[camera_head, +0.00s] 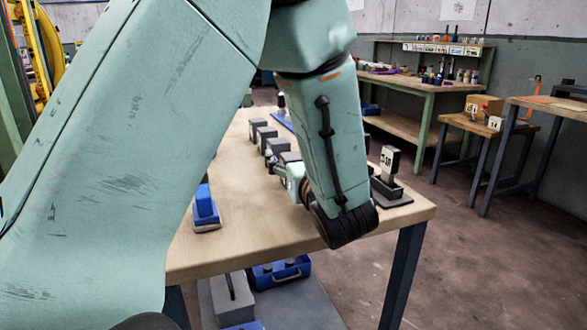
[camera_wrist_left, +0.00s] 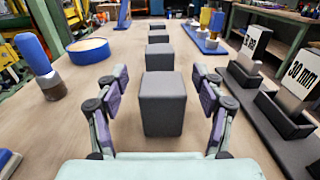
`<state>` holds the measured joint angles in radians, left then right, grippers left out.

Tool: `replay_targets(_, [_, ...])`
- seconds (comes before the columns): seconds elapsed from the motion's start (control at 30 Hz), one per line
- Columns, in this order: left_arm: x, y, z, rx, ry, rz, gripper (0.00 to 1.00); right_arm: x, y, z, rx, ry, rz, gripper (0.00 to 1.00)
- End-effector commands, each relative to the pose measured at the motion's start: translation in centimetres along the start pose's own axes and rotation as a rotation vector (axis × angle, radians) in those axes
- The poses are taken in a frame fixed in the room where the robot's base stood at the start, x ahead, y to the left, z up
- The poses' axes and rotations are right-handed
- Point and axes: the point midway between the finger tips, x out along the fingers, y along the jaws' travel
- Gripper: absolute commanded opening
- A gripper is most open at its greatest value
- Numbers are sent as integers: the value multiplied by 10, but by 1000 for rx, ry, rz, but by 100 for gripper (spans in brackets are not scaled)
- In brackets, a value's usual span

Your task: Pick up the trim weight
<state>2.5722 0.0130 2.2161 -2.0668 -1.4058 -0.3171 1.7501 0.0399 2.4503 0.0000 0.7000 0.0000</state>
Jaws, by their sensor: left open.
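Several dark grey blocks stand in a row on the wooden table; nothing in view is labelled as the trim weight, and I cannot tell which thing it is. The nearest grey block (camera_wrist_left: 163,104) stands upright in the left wrist view, ahead of my left gripper and in line with the gap between its fingers. The row of grey blocks (camera_head: 267,133) also shows in the head view. My left gripper (camera_head: 283,168) is low over the table, partly hidden by my forearm. Its fingers are spread wide and hold nothing. My right gripper is not in view.
A blue-topped post (camera_wrist_left: 39,66) and a round blue-rimmed dish (camera_wrist_left: 88,50) stand to the left. Dark holders with white number plates (camera_wrist_left: 297,79) line the right. A blue block (camera_head: 205,207) sits near the table's left edge. Bare tabletop (camera_head: 240,235) lies in front.

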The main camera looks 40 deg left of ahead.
Motion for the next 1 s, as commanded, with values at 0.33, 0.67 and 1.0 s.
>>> replay_targets(0.33, [0, -1, 0, 0, 0, 0, 42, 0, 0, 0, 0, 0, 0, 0])
replay_targets(0.67, [1, -2, 0, 0, 1, 0, 14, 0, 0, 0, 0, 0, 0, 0])
replay_targets(1.0, [2, -2, -1, 0, 2, -1, 0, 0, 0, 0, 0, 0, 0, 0])
